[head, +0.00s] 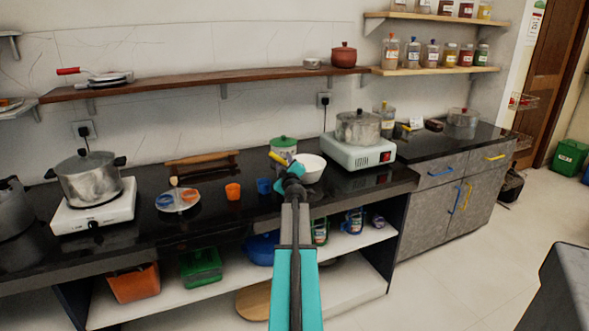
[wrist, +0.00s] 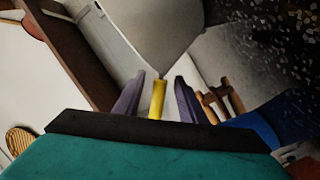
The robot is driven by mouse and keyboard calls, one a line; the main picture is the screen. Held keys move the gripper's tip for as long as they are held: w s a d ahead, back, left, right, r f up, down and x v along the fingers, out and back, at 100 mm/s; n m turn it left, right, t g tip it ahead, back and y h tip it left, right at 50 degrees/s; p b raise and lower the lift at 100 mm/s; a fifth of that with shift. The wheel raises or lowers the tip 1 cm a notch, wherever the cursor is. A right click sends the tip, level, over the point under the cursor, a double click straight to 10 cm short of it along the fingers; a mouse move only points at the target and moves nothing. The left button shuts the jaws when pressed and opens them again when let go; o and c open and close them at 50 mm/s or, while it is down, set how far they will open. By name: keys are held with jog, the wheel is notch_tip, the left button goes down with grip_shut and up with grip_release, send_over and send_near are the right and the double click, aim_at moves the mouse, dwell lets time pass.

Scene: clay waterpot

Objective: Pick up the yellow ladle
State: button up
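The yellow ladle's handle (head: 279,157) shows in the head view beside the end of my arm, above the black counter near the white bowl (head: 311,168). In the head view my gripper (head: 289,170) largely hides the ladle.
A green-lidded jar (head: 284,147), a blue cup (head: 264,186) and an orange cup (head: 233,191) stand close by. A stove with a pot (head: 358,127) is to the right, a rolling pin (head: 203,160) to the left. A wooden shelf (head: 210,80) runs above the counter.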

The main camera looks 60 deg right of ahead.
grip_shut()
jog(key=shift+r, duration=0.1)
dwell(0.3)
notch_tip(320, 180, up, 10)
jog(key=p, duration=0.8)
dwell(0.7)
